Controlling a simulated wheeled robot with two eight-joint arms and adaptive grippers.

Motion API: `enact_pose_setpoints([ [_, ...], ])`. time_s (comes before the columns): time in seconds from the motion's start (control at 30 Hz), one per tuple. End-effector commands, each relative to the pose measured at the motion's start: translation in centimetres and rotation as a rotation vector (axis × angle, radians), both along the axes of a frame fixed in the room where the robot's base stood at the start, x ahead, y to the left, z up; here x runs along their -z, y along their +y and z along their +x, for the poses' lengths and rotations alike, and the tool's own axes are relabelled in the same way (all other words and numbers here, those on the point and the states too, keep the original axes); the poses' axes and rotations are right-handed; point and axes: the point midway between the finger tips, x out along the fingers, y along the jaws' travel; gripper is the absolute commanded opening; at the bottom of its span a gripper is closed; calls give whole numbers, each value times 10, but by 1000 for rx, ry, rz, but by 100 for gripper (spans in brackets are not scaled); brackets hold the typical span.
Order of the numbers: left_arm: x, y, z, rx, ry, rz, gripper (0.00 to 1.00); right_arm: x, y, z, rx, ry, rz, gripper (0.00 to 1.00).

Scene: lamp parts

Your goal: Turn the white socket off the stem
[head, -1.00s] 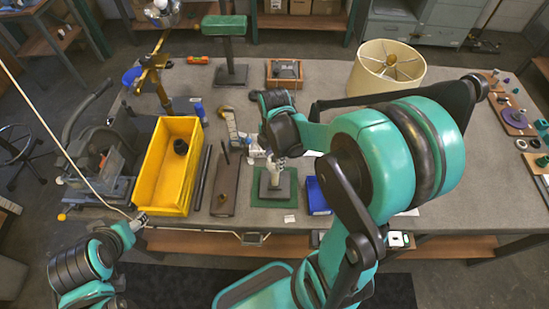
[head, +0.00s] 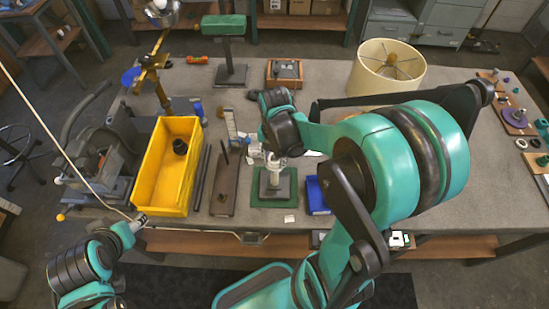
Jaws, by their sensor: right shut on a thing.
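The lamp stem stands upright on a grey square base (head: 283,190) over a green mat (head: 259,202), near the front middle of the table. My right gripper (head: 275,163) is at the top of the stem, shut on the white socket. The socket is small here and mostly hidden by the fingers and wrist, so its seating on the stem cannot be made out. My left gripper (head: 139,222) is at the table's front left edge, away from the stem; its fingers are too small to read.
A yellow bin (head: 147,187) with a dark round part (head: 180,147) inside stands to the left. A brown plate (head: 223,185) lies between bin and mat. A blue box (head: 316,196) sits just right of the mat. A cream lampshade (head: 375,78) stands at the back right.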

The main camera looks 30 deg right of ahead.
Motion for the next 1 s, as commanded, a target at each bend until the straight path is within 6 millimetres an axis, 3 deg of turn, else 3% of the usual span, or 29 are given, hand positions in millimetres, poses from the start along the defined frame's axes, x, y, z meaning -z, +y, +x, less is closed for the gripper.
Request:
enact_pose_setpoints([
  [0.23, 3, 0, 0, 0, 0, 0, 57, 0, 0, -1, -219, 1, 1, 0],
  [0.57, 3, 0, 0, 0, 0, 0, 57, 0, 0, -1, -264, 1, 1, 0],
  [0.8, 5, 0, 0, 0, 0, 0, 57, 0, -1, -1, -484, 1, 1, 0],
  [1.0, 5, 0, 0, 0, 0, 0, 57, 0, -1, -1, -497, 1, 1, 0],
])
